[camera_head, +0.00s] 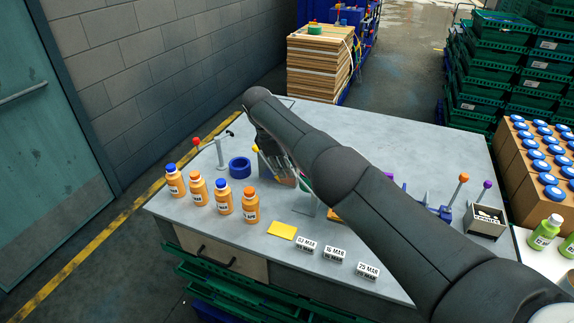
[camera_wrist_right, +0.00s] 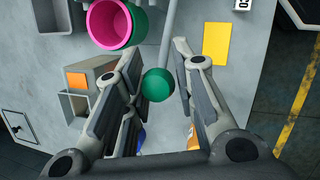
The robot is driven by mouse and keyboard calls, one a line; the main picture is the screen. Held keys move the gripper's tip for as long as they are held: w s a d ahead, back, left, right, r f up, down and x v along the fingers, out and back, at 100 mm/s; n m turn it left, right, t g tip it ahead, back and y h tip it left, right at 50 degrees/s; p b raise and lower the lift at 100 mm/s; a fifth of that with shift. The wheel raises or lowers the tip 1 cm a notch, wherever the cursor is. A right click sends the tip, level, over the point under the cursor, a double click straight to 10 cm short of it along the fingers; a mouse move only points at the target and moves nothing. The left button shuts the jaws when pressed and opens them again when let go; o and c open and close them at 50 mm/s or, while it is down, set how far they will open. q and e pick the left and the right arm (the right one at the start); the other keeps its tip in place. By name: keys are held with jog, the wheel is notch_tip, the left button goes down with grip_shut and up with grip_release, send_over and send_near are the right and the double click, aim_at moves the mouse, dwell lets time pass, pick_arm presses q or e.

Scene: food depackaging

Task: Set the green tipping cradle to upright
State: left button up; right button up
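In the right wrist view, a green ball knob (camera_wrist_right: 157,85) lies between the fingers of my right gripper (camera_wrist_right: 155,55). The fingers are spread, with a gap showing on the knob's right side; whether the left finger touches it is unclear. A grey rod runs above the knob. A green cup-like body with a pink rim (camera_wrist_right: 136,24) is beyond the fingers, its open end facing the camera. Its link to the knob is not clear. In the head view my right gripper (camera_head: 277,152) is over the table, and only a green sliver (camera_head: 305,184) shows behind it. My left gripper is not in view.
On the grey table (camera_head: 385,146) stand several orange bottles (camera_head: 223,197), a blue ring (camera_head: 240,168), a yellow card (camera_head: 282,230) and date blocks (camera_head: 334,253). A red-knobbed lever (camera_head: 196,141) and an orange-knobbed lever (camera_head: 463,178) stand at either side.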

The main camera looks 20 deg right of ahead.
jog(key=o, duration=0.4)
jog(key=shift+f, duration=0.1)
jog(key=shift+c, duration=0.2)
jog(key=shift+a+r, duration=0.1)
jog(key=shift+r, duration=0.25)
jog(key=v, duration=1.1)
jog(key=shift+a+r, duration=0.15)
jog(key=shift+r, duration=0.05)
